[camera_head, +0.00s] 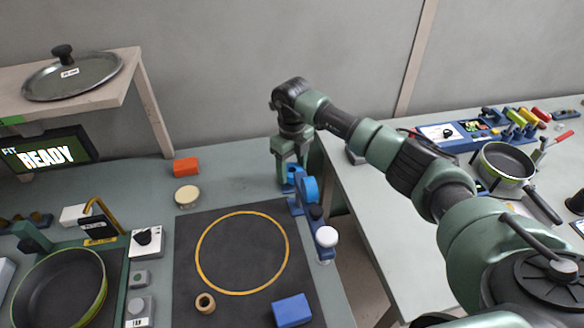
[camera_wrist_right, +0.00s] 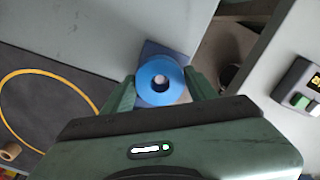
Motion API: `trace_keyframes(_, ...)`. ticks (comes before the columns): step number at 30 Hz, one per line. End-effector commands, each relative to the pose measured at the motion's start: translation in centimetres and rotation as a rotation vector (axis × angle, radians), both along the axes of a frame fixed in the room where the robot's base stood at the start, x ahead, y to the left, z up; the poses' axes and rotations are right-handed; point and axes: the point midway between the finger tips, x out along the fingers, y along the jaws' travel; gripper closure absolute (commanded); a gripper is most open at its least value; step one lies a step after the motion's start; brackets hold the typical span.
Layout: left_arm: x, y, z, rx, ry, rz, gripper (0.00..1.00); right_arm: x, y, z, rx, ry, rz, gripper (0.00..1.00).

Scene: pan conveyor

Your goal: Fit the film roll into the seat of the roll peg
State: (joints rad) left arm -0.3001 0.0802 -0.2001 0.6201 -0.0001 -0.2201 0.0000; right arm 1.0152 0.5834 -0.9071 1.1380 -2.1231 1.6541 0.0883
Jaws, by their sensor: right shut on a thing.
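The film roll, a bright blue ring with a pale centre, shows in the wrist view (camera_wrist_right: 147,90) and in the head view (camera_head: 311,189). My right gripper (camera_head: 292,170) reaches down to it from above, and its fingers (camera_wrist_right: 160,78) are shut on the roll, one on each side. A blue stand (camera_head: 296,206), seemingly that of the roll peg, is right beside the roll at the table's right edge. Its blue base also shows behind the roll in the wrist view (camera_wrist_right: 164,48). I cannot tell whether the roll is on the peg. My left gripper is not in view.
A white-topped knob (camera_head: 326,237) stands in front of the roll. A dark mat (camera_head: 190,262) with a yellow circle holds a tan ring (camera_head: 205,303) and blue block (camera_head: 292,311). An orange block (camera_head: 186,166) lies behind. A gap separates the right table (camera_head: 385,245).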

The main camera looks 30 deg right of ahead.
Motion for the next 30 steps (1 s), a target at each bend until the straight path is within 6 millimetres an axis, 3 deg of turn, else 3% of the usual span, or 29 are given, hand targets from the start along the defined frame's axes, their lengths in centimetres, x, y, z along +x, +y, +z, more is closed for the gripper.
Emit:
trace_keyframes(29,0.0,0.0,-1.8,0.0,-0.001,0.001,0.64,0.0,0.0,-2.6,-0.001,0.0,0.0,0.75)
trace_keyframes(30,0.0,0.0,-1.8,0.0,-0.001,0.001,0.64,0.0,0.0,-2.6,-0.001,0.0,0.0,0.4)
